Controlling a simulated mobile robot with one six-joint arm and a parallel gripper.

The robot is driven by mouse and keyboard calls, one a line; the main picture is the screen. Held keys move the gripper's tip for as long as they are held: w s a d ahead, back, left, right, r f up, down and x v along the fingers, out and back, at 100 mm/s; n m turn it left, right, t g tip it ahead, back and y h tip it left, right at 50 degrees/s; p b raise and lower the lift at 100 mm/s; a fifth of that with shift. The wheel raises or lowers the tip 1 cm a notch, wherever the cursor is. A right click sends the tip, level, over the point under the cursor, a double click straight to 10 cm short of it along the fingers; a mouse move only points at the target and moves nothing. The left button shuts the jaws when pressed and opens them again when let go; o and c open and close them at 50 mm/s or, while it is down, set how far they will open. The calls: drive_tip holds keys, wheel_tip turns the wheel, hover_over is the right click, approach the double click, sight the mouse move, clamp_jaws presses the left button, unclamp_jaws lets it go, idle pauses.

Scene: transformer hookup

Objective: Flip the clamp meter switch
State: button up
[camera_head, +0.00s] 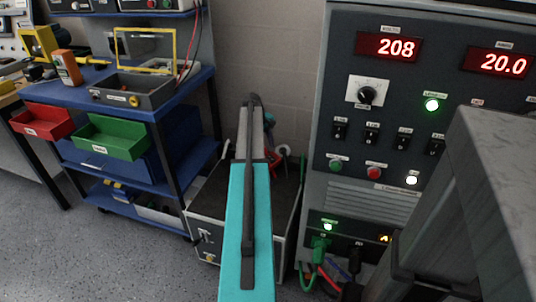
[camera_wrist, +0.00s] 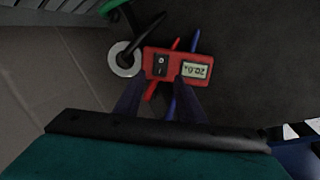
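The clamp meter (camera_wrist: 150,53) is a small red box in the wrist view. It has a black rocker switch (camera_wrist: 161,66) on its left part and a lit display (camera_wrist: 196,70) on its right; the digits are too blurred to read. A pale ring (camera_wrist: 124,58) adjoins its left end. My gripper (camera_wrist: 161,82) points at the meter, with two dark fingers apart and nothing seen held between them. The fingertips overlap the meter's lower edge in view; I cannot tell if they touch. In the head view, my teal arm hides most of the meter and the gripper.
Red and blue sticks (camera_wrist: 193,40) lie by the meter, and a dark cable passes near the ring. In the head view, a control cabinet (camera_head: 318,150) with red readouts stands right, and a blue shelf cart (camera_head: 190,85) stands left. A dark-topped case (camera_head: 225,215) lies between them.

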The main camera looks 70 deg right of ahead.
sight(270, 157)
drive_tip(key=shift+x, duration=2.35)
